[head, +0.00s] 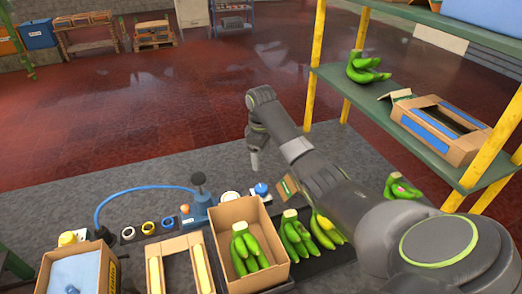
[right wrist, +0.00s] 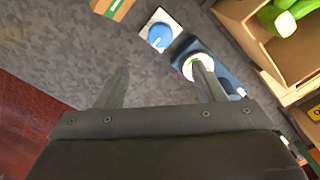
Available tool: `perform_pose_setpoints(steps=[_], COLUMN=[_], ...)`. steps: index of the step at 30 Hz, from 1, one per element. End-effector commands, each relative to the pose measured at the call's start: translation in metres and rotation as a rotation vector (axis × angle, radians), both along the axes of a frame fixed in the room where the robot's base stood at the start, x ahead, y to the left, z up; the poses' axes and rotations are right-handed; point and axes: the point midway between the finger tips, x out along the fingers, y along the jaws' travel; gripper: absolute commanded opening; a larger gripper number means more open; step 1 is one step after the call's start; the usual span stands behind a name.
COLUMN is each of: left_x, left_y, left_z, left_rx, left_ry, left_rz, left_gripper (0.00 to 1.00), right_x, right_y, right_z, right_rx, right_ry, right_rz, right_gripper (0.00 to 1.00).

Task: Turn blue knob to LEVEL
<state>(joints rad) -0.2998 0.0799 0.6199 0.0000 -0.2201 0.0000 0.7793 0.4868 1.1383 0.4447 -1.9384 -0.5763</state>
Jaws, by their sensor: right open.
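The blue knob (head: 261,189) sits on a small white plate behind the cardboard box of bananas in the head view. In the right wrist view the blue knob (right wrist: 159,36) is near the top centre, on its square white plate; marks on the plate are too small to read. My right gripper (head: 254,163) points down above and behind the knob in the head view. In the right wrist view my right gripper (right wrist: 160,84) is open and empty, its fingers spread apart, with the knob beyond the tips and not touched. My left gripper is not in view.
A round white part (head: 230,197) and a blue device with a dark handle (head: 199,192) stand left of the knob. A box of bananas (head: 220,275) is in front. A green shelf (head: 385,117) with yellow posts stands right.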

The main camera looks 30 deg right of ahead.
Motion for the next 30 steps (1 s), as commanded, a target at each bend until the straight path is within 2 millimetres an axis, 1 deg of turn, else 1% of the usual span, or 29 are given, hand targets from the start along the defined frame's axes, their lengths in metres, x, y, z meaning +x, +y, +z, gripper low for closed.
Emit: perform_pose_setpoints(steps=[1, 3, 9, 26, 30], left_x=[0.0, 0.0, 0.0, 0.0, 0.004], left_y=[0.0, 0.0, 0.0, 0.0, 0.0], left_z=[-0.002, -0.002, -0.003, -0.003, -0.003], left_rx=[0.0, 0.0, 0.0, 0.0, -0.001], left_ry=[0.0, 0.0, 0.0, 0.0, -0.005], left_rz=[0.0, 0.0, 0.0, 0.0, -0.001], left_gripper=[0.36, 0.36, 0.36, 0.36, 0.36], right_x=[0.001, 0.001, 0.0, 0.0, 0.0], right_y=[0.0, 0.0, 0.0, 0.0, 0.0], right_z=[0.008, 0.018, 0.03, 0.03, 0.029], right_rx=[0.0, 0.0, 0.0, 0.001, 0.001], right_ry=[-0.004, -0.002, 0.0, 0.001, 0.001], right_rz=[0.001, 0.0, -0.001, -0.001, -0.001], right_gripper=[0.63, 0.63, 0.63, 0.63, 0.63])
